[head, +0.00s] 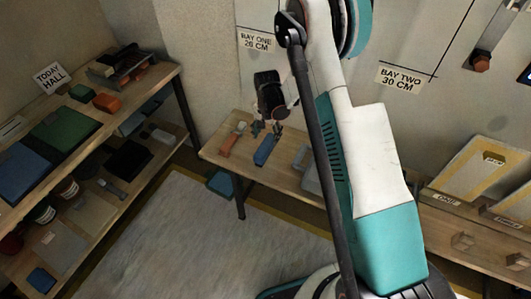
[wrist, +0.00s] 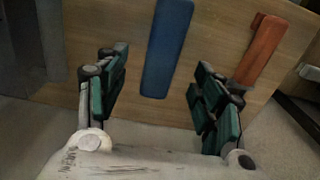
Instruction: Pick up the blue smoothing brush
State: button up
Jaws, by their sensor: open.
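The blue smoothing brush (head: 266,150) lies on the small wooden table (head: 285,181) by the wall. In the wrist view the blue brush (wrist: 167,48) is a long flat piece, ahead of and between my fingers, with its upper end cut off by the frame. My gripper (wrist: 160,98) is open and empty, with green-padded fingers on both sides. In the head view my gripper (head: 267,131) hangs just above the table near the brush. No contact with the brush shows.
An orange tool (wrist: 261,48) lies right of the brush in the wrist view; it also shows in the head view (head: 231,138). A grey tool (head: 311,170) lies on the table's other side. A shelf unit (head: 150,92) with several items stands at left.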

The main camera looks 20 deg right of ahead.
aim_at(266, 145)
jog(key=f+b, duration=0.1)
jog(key=f, duration=0.2)
jog(key=f+b, duration=0.2)
jog(key=f, duration=0.2)
jog(key=shift+a+f, duration=0.2)
jog(key=shift+f, duration=0.05)
jog(key=shift+r, duration=0.1)
jog(key=c, duration=1.3)
